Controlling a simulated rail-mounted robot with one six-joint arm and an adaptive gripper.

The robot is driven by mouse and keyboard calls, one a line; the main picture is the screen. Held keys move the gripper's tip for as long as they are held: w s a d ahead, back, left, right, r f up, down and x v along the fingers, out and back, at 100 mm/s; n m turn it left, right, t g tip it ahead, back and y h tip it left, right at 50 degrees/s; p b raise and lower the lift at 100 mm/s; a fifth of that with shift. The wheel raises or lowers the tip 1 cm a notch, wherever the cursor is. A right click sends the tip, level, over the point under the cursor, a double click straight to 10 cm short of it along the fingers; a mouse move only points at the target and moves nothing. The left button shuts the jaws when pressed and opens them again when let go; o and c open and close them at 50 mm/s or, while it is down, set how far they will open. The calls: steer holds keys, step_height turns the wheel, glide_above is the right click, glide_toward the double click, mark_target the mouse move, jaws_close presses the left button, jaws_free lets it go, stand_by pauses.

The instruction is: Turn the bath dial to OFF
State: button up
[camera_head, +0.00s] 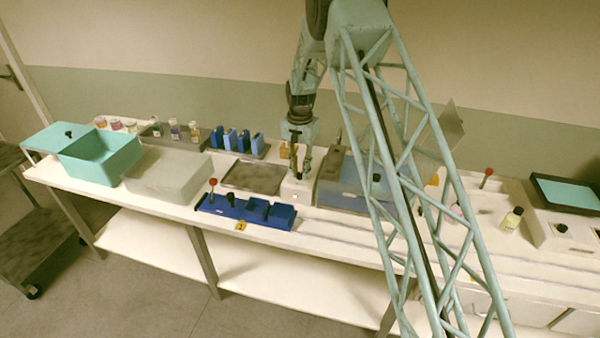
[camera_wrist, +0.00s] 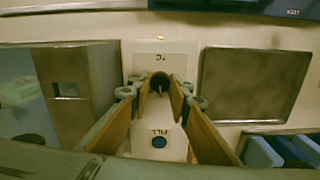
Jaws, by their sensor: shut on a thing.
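The white control box (camera_head: 292,192) stands on the bench between a dark tray and a blue-grey bath (camera_head: 345,188). In the wrist view the box face (camera_wrist: 177,55) carries a small dark round dial (camera_wrist: 160,80) below a "°C" mark. My gripper (camera_head: 297,176) points down over the box. In the wrist view its fingers (camera_wrist: 161,88) are closed in on both sides of the dial and hold it. The fingertips partly cover the dial, and no OFF mark is readable. A dark blue round button (camera_wrist: 159,142) sits by a "FILL" label.
The dark tray (camera_head: 252,178) lies left of the box. A blue unit with a red-knobbed lever (camera_head: 249,206) stands in front. Blue racks (camera_head: 239,143) and several bottles stand behind left. My arm's lattice link crosses the right side of the head view.

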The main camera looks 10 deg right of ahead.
mark_target(300, 174)
steer(key=n+b, duration=0.1)
steer(key=n, duration=0.6)
steer(key=shift+n+b, duration=0.3)
steer(key=shift+n, duration=0.1)
steer(key=n, duration=0.7)
steer(key=shift+b, duration=0.4)
steer(key=o, duration=0.9)
steer(key=shift+c, duration=0.2)
step_height(300, 174, up, 12)
stand_by(0.4)
stand_by(0.4)
